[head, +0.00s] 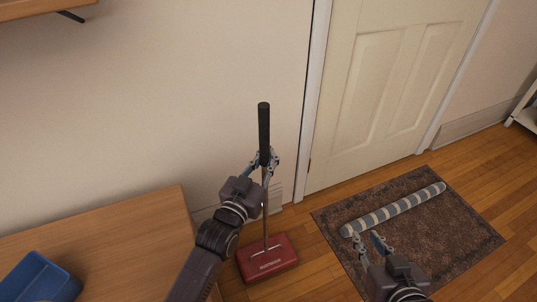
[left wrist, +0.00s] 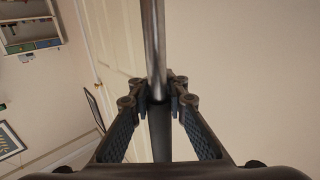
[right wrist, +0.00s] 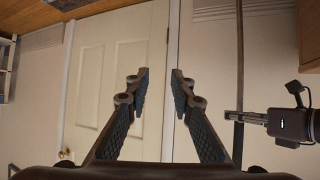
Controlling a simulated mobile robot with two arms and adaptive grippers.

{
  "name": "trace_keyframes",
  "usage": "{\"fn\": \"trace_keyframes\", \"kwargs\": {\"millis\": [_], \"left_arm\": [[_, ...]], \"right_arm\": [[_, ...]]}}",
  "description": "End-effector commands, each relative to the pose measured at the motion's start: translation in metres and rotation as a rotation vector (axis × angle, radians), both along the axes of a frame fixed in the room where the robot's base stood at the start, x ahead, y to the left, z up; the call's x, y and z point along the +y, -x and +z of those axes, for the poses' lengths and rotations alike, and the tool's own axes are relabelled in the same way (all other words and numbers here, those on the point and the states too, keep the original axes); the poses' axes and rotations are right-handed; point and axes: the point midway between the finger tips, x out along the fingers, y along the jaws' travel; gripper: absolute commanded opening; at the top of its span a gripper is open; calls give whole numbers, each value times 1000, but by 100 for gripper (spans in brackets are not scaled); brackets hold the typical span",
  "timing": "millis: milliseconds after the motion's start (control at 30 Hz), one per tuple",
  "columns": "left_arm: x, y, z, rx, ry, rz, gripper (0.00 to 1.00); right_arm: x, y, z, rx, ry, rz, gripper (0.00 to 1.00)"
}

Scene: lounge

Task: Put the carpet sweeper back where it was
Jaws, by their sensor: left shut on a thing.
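The carpet sweeper has a red head (head: 268,262) standing on the wood floor by the wall. Its thin metal shaft rises upright to a black handle grip (head: 264,130). My left gripper (head: 264,162) is shut on the carpet sweeper near the lower end of the black grip. In the left wrist view the metal shaft (left wrist: 154,50) passes between the closed fingers. My right gripper (head: 370,240) is open and empty, above the dark rug. In the right wrist view the fingertips (right wrist: 160,85) stand apart with nothing between them.
A wooden table (head: 130,235) with a blue bin (head: 40,280) is at the left. A brown rug (head: 440,240) with a striped roll (head: 395,208) lies before the cream door (head: 385,90). A shelf (head: 40,8) hangs at upper left. Floor between sweeper and rug is narrow.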

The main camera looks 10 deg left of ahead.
Motion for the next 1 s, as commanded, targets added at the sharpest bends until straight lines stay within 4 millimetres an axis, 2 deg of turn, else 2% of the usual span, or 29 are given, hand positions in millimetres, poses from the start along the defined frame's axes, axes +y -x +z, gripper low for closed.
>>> {"fn": "trace_keyframes", "kwargs": {"millis": [33,200,567,767,1000], "left_arm": [[0,0,-1,1,0,0,13],[0,0,-1,1,0,0,31],[0,1,2,1,0,0,33],[6,24,1,5,-1,0,33],[16,69,1,5,-1,0,33]], "right_arm": [[0,-1,1,-6,-1,0,22],[0,-1,1,-5,-1,0,22],[0,0,0,4,1,0,22],[-8,20,-19,123,28,-8,22],[-23,62,-50,333,74,-24,22]]}}
